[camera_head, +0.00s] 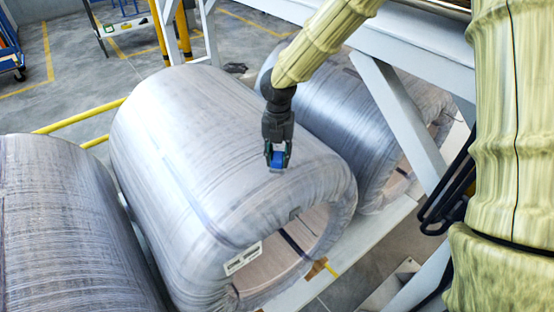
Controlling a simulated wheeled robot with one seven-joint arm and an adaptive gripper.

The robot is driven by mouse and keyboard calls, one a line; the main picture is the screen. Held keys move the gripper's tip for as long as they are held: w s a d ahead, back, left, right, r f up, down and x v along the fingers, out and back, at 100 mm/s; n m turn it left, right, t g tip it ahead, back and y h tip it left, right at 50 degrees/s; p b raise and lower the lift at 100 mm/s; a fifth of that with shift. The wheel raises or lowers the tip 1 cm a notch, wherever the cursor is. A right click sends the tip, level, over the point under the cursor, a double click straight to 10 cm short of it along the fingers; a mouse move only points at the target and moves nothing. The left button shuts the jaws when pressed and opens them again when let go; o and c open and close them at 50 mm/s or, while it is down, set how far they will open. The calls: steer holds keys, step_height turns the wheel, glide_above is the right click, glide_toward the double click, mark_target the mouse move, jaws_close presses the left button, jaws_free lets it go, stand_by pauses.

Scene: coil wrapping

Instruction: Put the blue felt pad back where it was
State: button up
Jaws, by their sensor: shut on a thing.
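The blue felt pad (278,158) is a small bright blue block held between the fingers of my gripper (277,164). My gripper is dark and points down, shut on the pad. It shows in front of the upper right part of the middle wrapped coil (200,150), near that coil's rounded front edge. I cannot tell whether the pad touches the coil or is above it. The gripper fingers hide the sides of the pad.
Wrapped coils stand at the left (70,220) and behind at the right (345,110). A white label (243,258) is on the middle coil's front edge. A white steel frame (400,110) stands at the right. Yellow rails (85,117) run on the floor at the left.

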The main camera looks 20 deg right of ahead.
mark_target(277, 162)
steer(key=shift+w+r, duration=0.1)
steer(key=shift+w, duration=0.2)
steer(key=shift+f+p, duration=0.7)
steer(key=shift+f, duration=1.15)
steer(key=shift+f, duration=0.1)
steer(key=o, duration=1)
step_height(277, 162, up, 12)
steer(key=shift+r+b, duration=0.1)
steer(key=shift+b, duration=0.9)
